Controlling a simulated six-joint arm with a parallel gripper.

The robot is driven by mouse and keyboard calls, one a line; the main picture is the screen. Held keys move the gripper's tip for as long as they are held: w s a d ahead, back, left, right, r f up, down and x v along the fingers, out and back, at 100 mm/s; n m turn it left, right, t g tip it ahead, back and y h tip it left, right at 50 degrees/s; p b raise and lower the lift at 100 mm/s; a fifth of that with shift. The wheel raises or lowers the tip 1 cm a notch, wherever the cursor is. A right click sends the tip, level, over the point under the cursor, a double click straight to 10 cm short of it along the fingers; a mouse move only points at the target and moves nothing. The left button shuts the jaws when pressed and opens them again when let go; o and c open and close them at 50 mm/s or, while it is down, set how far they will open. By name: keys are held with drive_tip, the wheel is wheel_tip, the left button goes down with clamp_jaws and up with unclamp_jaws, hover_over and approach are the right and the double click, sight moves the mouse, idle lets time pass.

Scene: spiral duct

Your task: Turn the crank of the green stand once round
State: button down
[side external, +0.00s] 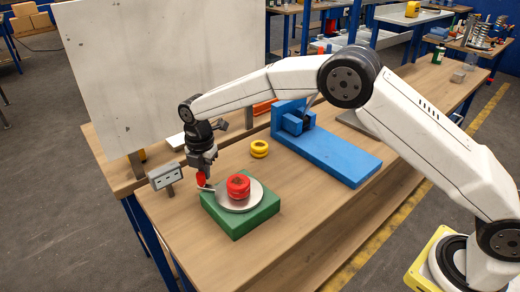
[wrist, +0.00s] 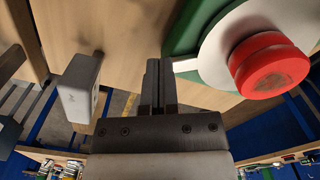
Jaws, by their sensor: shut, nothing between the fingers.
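The green stand (side external: 240,226) sits on the workbench near its left end, carrying a pale round plate (side external: 254,201). A red ringed piece (side external: 238,187) stands on the plate's middle and shows large in the wrist view (wrist: 268,66). The crank is a thin arm reaching left from the plate, with an upright red knob (side external: 200,179) at its end. My gripper (side external: 204,171) points down right at the knob; whether they touch I cannot tell. In the wrist view my gripper's fingers (wrist: 158,70) are together at the pale crank arm (wrist: 185,65). The knob is hidden there.
A small grey box on a post (side external: 165,176) stands close left of the stand. A yellow ring (side external: 259,149) lies behind it. A blue fixture with a long base (side external: 340,155) is to the right. A white board (side external: 160,70) rises behind. The bench front is clear.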

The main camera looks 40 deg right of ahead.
drive_tip(key=shift+s+a, duration=0.1)
drive_tip(key=shift+a, duration=0.1)
drive_tip(key=shift+s+a, duration=0.5)
drive_tip(key=shift+a, duration=0.3)
drive_tip(key=shift+a, duration=0.1)
drive_tip(key=shift+s+a, duration=0.65)
drive_tip(key=shift+s, duration=0.05)
drive_tip(key=shift+s+a, duration=0.4)
drive_tip(key=shift+s, duration=0.15)
drive_tip(key=shift+s+a, duration=0.2)
drive_tip(key=shift+s, duration=0.1)
